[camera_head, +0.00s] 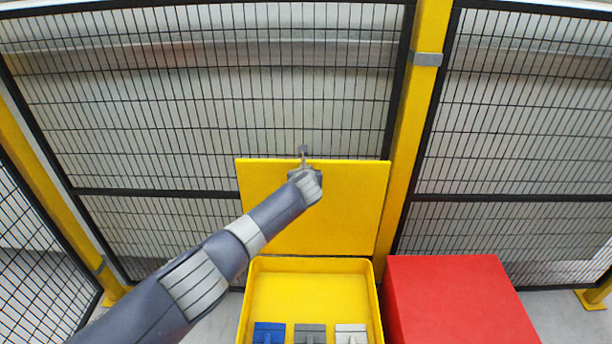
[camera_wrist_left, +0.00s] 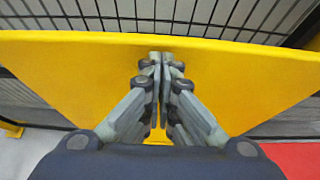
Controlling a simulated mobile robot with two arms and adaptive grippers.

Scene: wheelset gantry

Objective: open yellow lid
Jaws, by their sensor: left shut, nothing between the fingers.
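The yellow lid (camera_head: 350,210) stands upright, raised behind the open yellow box (camera_head: 376,312). In the left wrist view the lid (camera_wrist_left: 70,85) fills most of the picture below its top edge. My left gripper (camera_head: 304,156) is in front of the lid, near the middle of its top edge. My right gripper is not in view.
Inside the yellow box are a blue item (camera_head: 269,332), a grey item (camera_head: 310,334) and a white item (camera_head: 351,333). A closed red box (camera_head: 455,295) stands right of it. A mesh fence with a yellow post (camera_head: 410,120) stands behind.

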